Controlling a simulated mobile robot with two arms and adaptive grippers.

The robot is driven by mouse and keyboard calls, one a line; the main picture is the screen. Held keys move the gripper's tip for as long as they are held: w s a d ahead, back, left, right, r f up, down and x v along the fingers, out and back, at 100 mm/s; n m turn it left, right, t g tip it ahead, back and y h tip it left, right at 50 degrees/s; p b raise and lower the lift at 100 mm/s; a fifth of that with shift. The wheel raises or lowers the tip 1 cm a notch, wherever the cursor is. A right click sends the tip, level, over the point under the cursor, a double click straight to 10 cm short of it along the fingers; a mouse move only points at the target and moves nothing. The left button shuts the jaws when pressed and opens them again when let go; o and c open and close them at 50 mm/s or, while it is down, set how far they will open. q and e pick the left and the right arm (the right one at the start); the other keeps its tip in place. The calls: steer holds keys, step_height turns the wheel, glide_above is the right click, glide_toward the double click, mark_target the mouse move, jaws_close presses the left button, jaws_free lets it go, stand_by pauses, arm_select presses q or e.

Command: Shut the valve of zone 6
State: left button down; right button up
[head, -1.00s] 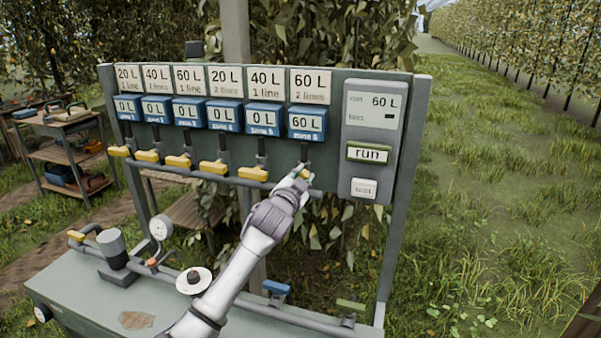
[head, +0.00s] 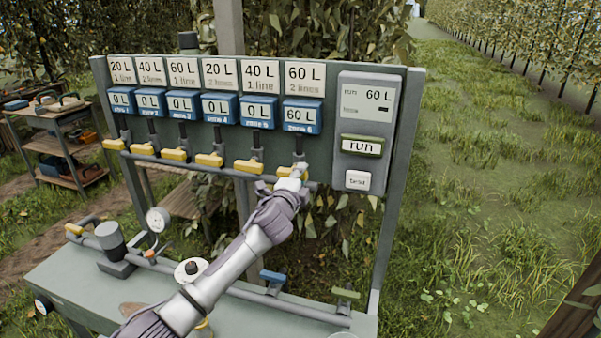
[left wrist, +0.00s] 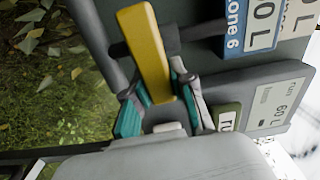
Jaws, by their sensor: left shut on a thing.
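The zone 6 valve is the last of the row, under the zone 6 display (head: 300,117) that reads 60 L. Its yellow handle (left wrist: 147,50) shows large in the left wrist view and lies roughly crosswise to its stem, along the pipe. My left gripper (head: 292,180) is shut on this handle. In the left wrist view its fingers (left wrist: 162,92) sit either side of the handle's near end. In the head view the gripper hides much of the handle. My right gripper is not in view.
Other yellow valve handles, such as the zone 5 handle (head: 249,166), stand close to the left along the pipe. A control box (head: 363,130) with a run button (head: 361,146) is to the right. A bench (head: 75,285) with pipes and a gauge (head: 158,220) lies below.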

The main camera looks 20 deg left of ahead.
arm_select(q)
steer(key=shift+f+m, duration=0.15)
steer(key=shift+m, duration=0.25)
steer(key=c, duration=1)
jaws_free()
steer(key=shift+o, duration=0.2)
steer(key=s, duration=1.2)
steer(key=shift+a, duration=0.2)
